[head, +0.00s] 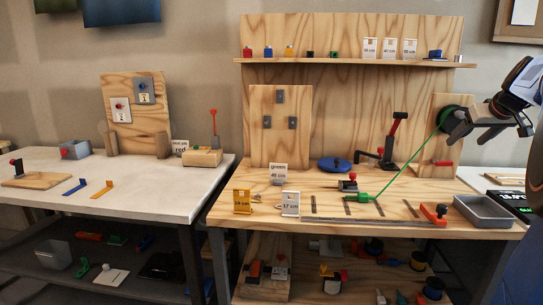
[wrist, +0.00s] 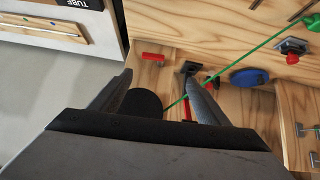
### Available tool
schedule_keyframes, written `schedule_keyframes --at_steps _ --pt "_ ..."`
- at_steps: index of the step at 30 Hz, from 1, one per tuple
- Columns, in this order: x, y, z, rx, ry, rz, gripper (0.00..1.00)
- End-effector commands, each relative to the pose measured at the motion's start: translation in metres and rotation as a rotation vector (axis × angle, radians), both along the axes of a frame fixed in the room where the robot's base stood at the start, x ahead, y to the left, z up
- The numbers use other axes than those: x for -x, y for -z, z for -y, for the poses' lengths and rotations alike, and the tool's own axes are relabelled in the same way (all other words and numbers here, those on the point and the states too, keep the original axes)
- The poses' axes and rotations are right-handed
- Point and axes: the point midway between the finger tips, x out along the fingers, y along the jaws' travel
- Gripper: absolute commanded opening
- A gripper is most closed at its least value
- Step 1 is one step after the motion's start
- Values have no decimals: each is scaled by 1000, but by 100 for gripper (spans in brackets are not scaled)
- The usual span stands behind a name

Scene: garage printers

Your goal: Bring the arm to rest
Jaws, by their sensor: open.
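A green strand (head: 405,165) runs from the spool down to a green piece (head: 364,197) on the bench. The strand also crosses the wrist view (wrist: 240,60). I cannot tell whether a finger touches the spool or strand.
The wooden bench (head: 330,180) holds a grey tray (head: 484,211), a black and red lever stand (head: 388,145), a blue disc (head: 335,165) and label cards. A shelf (head: 350,62) runs along the back. A white table (head: 130,200) stands at left. Open air lies above the bench.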

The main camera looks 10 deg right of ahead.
Motion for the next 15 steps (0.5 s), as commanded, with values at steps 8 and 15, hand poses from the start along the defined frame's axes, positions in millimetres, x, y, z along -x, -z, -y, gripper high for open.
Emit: schedule_keyframes --at_steps 8,15 --pt "24 38 -140 -61 -68 -74 70" --pt "76 88 -250 -101 -118 -154 70"
